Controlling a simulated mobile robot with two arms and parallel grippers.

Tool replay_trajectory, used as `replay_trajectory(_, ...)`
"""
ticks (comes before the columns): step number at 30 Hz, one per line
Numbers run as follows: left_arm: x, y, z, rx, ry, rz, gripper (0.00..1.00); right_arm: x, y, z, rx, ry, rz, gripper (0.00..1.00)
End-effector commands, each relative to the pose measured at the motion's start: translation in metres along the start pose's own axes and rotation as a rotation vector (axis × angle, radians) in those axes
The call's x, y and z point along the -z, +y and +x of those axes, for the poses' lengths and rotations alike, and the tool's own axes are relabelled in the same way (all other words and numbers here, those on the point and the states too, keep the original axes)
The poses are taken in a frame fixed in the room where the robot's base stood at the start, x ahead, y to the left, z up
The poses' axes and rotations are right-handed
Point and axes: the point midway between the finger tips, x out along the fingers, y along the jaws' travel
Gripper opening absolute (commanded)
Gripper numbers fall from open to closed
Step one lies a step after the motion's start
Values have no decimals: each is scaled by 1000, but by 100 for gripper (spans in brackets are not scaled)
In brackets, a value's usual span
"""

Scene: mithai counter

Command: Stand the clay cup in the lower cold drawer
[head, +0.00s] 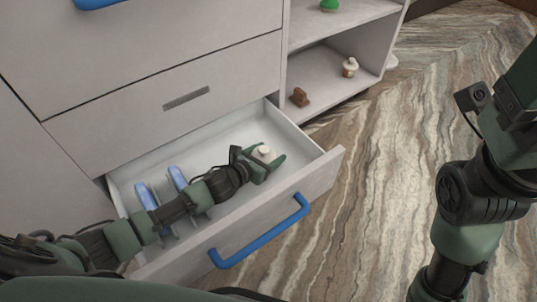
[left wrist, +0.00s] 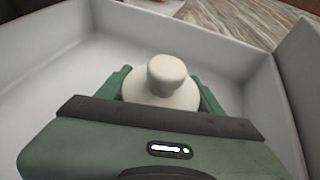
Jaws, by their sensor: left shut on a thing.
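The clay cup (head: 263,152) is pale cream, with a round body and a narrower knob-like top. My left gripper (head: 262,163) is shut on it inside the open lower drawer (head: 323,158), towards the right end. In the left wrist view the cup (left wrist: 168,80) looks upright between the green fingers, with white drawer walls around it. Its base is hidden, so I cannot tell whether it touches the drawer floor. My right arm shows at the right edge of the head view, but its gripper is out of view.
Blue-topped upright things (head: 177,178) stand in the drawer's left part, beside my left arm. The drawer front has a blue handle (head: 260,234). Open shelves at the right hold a brown piece (head: 299,97), a small pale-topped thing (head: 350,67) and a green one (head: 329,5).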

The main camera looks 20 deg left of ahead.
Motion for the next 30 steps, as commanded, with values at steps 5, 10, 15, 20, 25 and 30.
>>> replay_trajectory(5, 3, 0, 1, 0, 0, 2, 74, 1, 0, 1, 2, 5, -1, 100)
replay_trajectory(10, 3, 0, 1, 0, 0, 1, 88, 1, 0, 1, 3, 4, -1, 100)
replay_trajectory(15, 2, 0, 1, 0, 0, 1, 88, 1, -1, 1, 3, 5, 0, 100)
replay_trajectory(20, -1, 0, -8, 1, 2, 0, 88, 1, 1, 7, 1, 11, 0, 100)
replay_trajectory(25, -4, -1, -42, 1, 4, 0, 88, -13, 5, -7, -26, -67, 8, 100)
replay_trajectory(30, -3, 0, -79, 0, 4, -1, 88, -18, 7, -16, -45, -117, 15, 100)
